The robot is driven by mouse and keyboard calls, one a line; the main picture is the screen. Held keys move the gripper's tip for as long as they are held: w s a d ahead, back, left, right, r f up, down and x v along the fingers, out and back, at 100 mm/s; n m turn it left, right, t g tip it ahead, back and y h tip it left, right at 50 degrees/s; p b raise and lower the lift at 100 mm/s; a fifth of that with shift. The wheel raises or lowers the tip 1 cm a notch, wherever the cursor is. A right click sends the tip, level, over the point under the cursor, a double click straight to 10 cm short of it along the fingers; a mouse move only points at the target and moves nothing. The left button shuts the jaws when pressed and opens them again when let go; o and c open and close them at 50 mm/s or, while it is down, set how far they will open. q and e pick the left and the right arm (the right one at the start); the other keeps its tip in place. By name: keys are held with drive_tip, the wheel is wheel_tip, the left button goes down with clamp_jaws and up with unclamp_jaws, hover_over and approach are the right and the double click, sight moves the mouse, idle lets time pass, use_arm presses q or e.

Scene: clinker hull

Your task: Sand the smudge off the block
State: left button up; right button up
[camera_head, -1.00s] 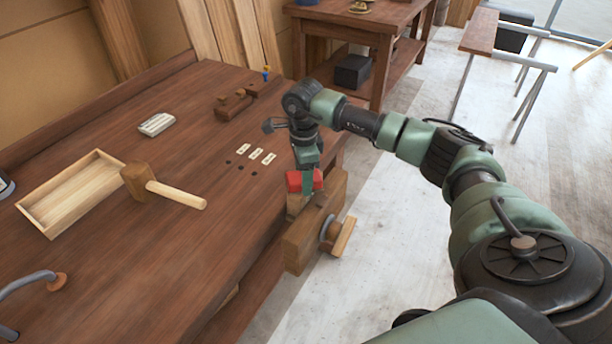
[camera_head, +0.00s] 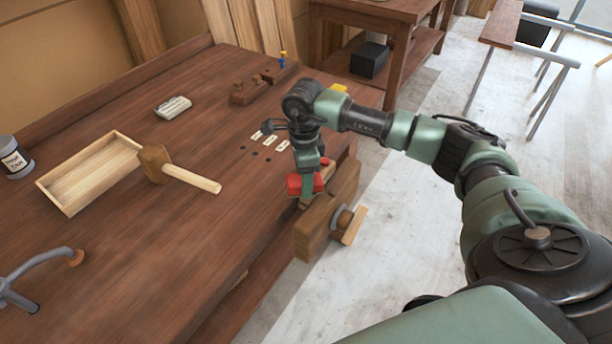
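My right gripper (camera_head: 307,193) comes in from the right, pointing down at the bench's right edge. Its green fingers are shut on a red sanding block (camera_head: 293,186), which shows on both sides of them. The red block is just above the wooden vise (camera_head: 318,232) at the bench edge. A small strip of paler wood (camera_head: 303,204) shows under the red block, perhaps the clamped workpiece. Most of it is hidden by the gripper and vise, and I see no smudge. Whether the red block touches it I cannot tell. My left gripper is not in view.
The bench (camera_head: 190,240) holds a mallet (camera_head: 155,165), an open tray (camera_head: 62,203), a pale ribbed block (camera_head: 173,107), a plane (camera_head: 250,91), small white cards (camera_head: 270,142), a can (camera_head: 14,158) and a grey metal hook (camera_head: 40,265). The bench's front middle is clear.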

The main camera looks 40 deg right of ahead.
drive_tip(key=shift+s+a+f, duration=0.15)
drive_tip(key=shift+f, duration=0.05)
drive_tip(key=shift+w+r+p, duration=0.2)
drive_tip(key=shift+r+p, duration=1.2)
drive_tip(key=shift+r, duration=1.3)
drive_tip(key=shift+d+r, duration=0.2)
drive_tip(key=shift+r, duration=0.25)
drive_tip(key=shift+r, duration=0.1)
drive_tip(key=shift+r+p, duration=0.85)
drive_tip(key=shift+r, duration=0.6)
drive_tip(key=shift+f, duration=0.15)
drive_tip(key=f+b, duration=0.4)
drive_tip(key=d+f+b, duration=0.1)
drive_tip(key=f+b, duration=0.1)
drive_tip(key=shift+w+f, duration=0.3)
drive_tip(key=shift+f, duration=0.1)
drive_tip(key=shift+f+b, duration=0.85)
drive_tip(key=shift+f, duration=0.1)
